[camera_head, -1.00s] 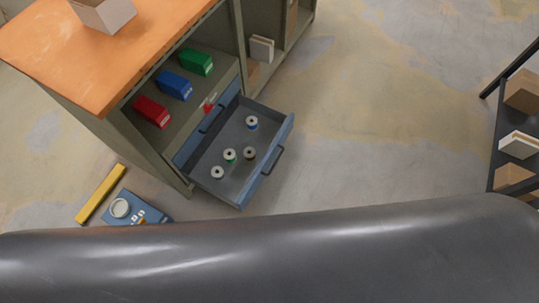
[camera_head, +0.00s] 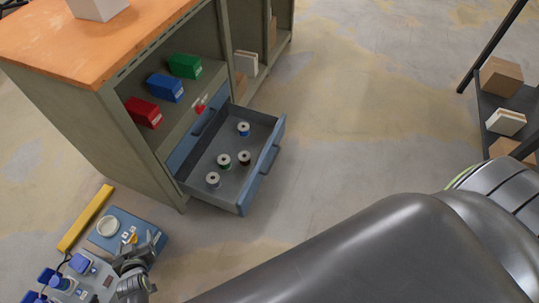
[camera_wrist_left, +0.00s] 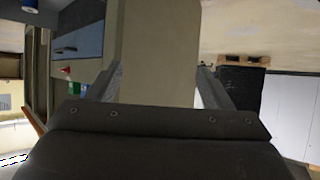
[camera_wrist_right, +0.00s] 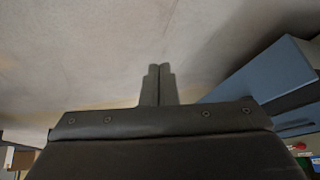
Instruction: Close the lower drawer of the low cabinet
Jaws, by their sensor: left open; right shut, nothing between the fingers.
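The low cabinet (camera_head: 125,150) has an orange top. Its lower drawer (camera_head: 245,204) is blue-grey, pulled well out, with several spools inside and a bar handle (camera_head: 268,158) on its front. The drawer front above it (camera_head: 190,145) is flush with the cabinet. My left gripper (camera_head: 143,268) is at the bottom left, apart from the drawer; in the left wrist view its fingers (camera_wrist_left: 157,85) are open and empty, with a pale cabinet panel beyond. My right gripper is hidden in the head view. In the right wrist view its fingertips (camera_wrist_right: 160,68) are shut and empty, left of a blue drawer part (camera_wrist_right: 262,75).
Red (camera_head: 143,112), blue (camera_head: 165,87) and green (camera_head: 184,66) boxes stand on the cabinet shelf. A yellow bar (camera_head: 86,218) and a blue box (camera_head: 112,240) lie left of the drawer. A dark rack (camera_head: 490,120) stands at the right. The floor between is clear.

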